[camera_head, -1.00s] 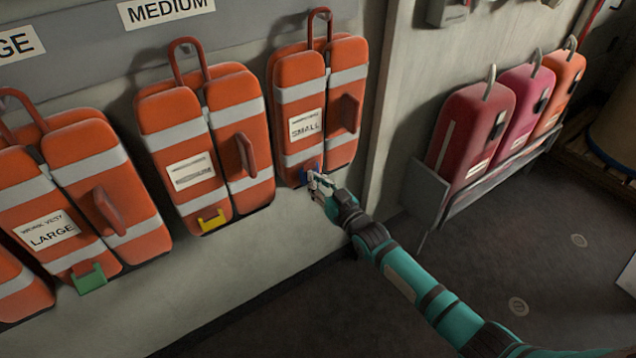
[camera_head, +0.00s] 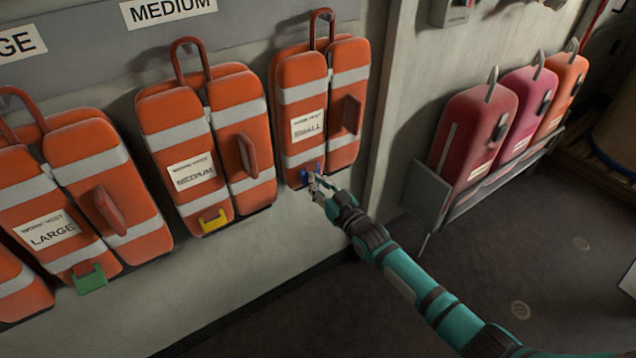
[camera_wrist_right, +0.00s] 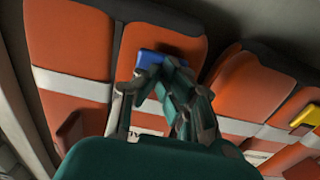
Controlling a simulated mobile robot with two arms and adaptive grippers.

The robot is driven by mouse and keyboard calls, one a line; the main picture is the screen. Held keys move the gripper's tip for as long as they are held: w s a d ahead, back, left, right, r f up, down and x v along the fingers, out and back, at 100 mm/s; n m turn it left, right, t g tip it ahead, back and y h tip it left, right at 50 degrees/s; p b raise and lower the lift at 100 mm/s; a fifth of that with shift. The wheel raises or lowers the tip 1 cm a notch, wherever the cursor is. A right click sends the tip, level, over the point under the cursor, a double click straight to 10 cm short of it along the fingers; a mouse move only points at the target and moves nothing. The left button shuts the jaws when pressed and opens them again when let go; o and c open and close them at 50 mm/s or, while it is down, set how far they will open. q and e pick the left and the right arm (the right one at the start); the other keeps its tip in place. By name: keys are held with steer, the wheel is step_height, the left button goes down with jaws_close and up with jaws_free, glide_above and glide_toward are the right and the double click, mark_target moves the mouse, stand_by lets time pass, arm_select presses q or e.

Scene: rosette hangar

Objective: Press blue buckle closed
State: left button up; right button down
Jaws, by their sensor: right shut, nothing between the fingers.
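The blue buckle (camera_head: 304,174) sits at the bottom edge of the small orange work vest (camera_head: 299,95) on the wall. In the head view it is mostly hidden behind my right gripper (camera_head: 314,183). In the right wrist view the blue buckle (camera_wrist_right: 160,59) shows just beyond the fingertips of my right gripper (camera_wrist_right: 163,76). The fingers are shut with nothing between them. The tips are at or very near the buckle; I cannot tell whether they touch it. Whether the buckle is closed cannot be made out. My left gripper is in neither view.
The medium vest (camera_head: 205,140) with a yellow buckle (camera_head: 213,221) and the large vest (camera_head: 85,185) with a green buckle (camera_head: 90,279) hang to the left. A rack (camera_head: 428,205) of red, pink and orange cases stands right. The floor (camera_head: 470,270) there is clear.

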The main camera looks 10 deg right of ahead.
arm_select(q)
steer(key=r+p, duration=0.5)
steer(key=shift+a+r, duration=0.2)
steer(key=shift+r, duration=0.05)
arm_select(e)
steer(key=v, duration=0.9)
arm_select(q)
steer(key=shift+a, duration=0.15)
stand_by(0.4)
